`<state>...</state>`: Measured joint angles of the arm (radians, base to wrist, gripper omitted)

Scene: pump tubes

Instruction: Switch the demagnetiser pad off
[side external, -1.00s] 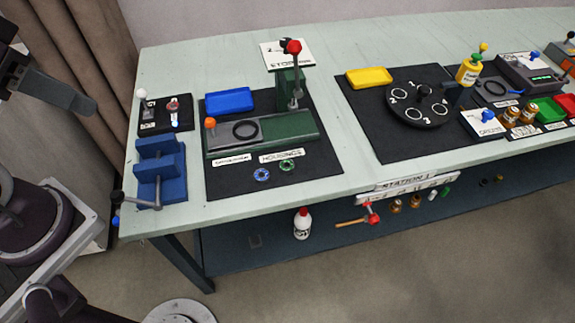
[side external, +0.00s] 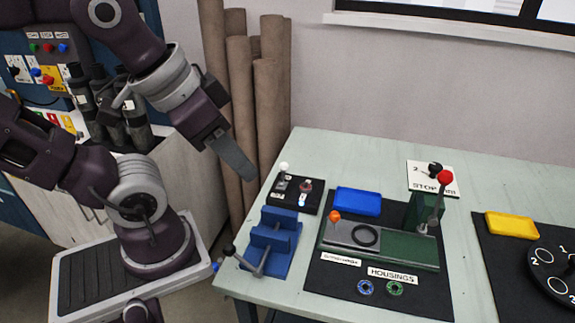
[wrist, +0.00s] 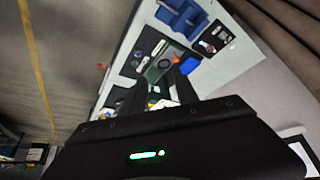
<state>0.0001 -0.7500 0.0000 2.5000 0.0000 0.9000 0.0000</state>
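No label I can read clearly says demagnetiser pad, so I cannot tell for certain which thing it is. A grey plate with a dark ring (side external: 366,235) and an orange knob sits on the green fixture. My gripper (side external: 243,170) hangs in the air left of the panel, clear of it. In the wrist view its fingers (wrist: 158,92) are apart, with nothing held.
A blue vise (side external: 270,240) stands in front of the panel. A blue tray (side external: 357,201) and a red-knobbed lever press (side external: 432,205) lie to the right, with two rings (side external: 380,288) near the front. Rolled brown material (side external: 262,110) stands behind the gripper.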

